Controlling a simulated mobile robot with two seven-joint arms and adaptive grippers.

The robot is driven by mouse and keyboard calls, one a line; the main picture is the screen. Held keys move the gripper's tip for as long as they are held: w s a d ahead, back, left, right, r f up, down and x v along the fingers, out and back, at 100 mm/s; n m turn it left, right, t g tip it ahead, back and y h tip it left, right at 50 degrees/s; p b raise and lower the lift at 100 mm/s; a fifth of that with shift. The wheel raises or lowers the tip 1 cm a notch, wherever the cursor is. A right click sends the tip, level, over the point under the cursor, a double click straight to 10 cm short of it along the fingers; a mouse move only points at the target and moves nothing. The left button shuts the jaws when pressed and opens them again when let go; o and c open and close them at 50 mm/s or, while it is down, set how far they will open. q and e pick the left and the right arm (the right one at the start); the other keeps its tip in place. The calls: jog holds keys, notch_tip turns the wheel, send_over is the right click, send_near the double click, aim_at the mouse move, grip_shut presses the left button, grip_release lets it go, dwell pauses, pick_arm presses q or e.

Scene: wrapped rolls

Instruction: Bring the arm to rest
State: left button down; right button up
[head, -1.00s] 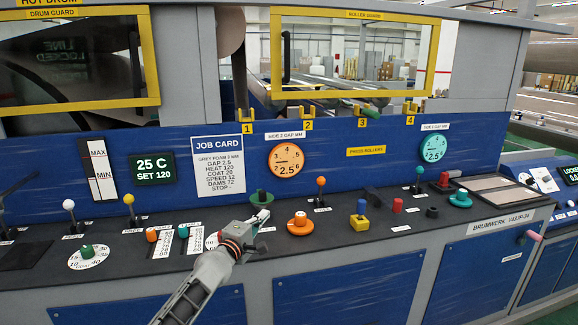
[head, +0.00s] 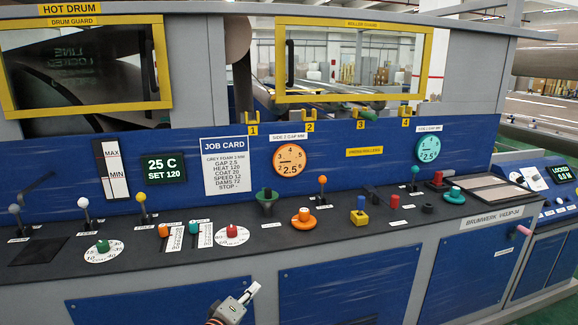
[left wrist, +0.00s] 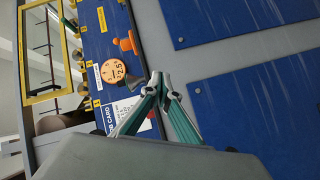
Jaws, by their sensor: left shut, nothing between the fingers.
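My left gripper (head: 246,296) is low in the head view, in front of the console's grey front edge and below the control top. It is shut and empty. In the left wrist view its fingers (left wrist: 160,80) meet at the tips, apart from everything. The console's control top (head: 330,222) carries a green knob (head: 267,196), an orange knob (head: 303,216) and a red dial (head: 232,231). My right gripper is not in view.
The blue front panels (head: 345,280) stand close behind my left gripper. Several levers and knobs rise from the control top, including a yellow-tipped lever (head: 142,204) and a blue-and-yellow switch (head: 360,211). The job card (head: 224,168) is on the upright panel.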

pick_arm(q)
jog(key=s+a+f+m+g+y, duration=0.1)
jog(key=s+a+f+m, duration=0.25)
jog(key=s+f, duration=0.55)
jog(key=s+a+f+m+g+y, duration=0.15)
jog(key=s+f+m, duration=0.35)
jog(key=s, duration=0.8)
jog(key=s+a+f+m+g+y, duration=0.1)
jog(key=s+a+f+m, duration=0.1)
jog(key=s, duration=0.6)
jog(key=s+a+f+m+g, duration=0.1)
jog(key=s+a, duration=0.3)
jog(key=s, duration=0.5)
jog(key=shift+s+a+f+m+y, duration=0.2)
jog(key=shift+f+m+y, duration=0.2)
jog(key=shift+m, duration=0.15)
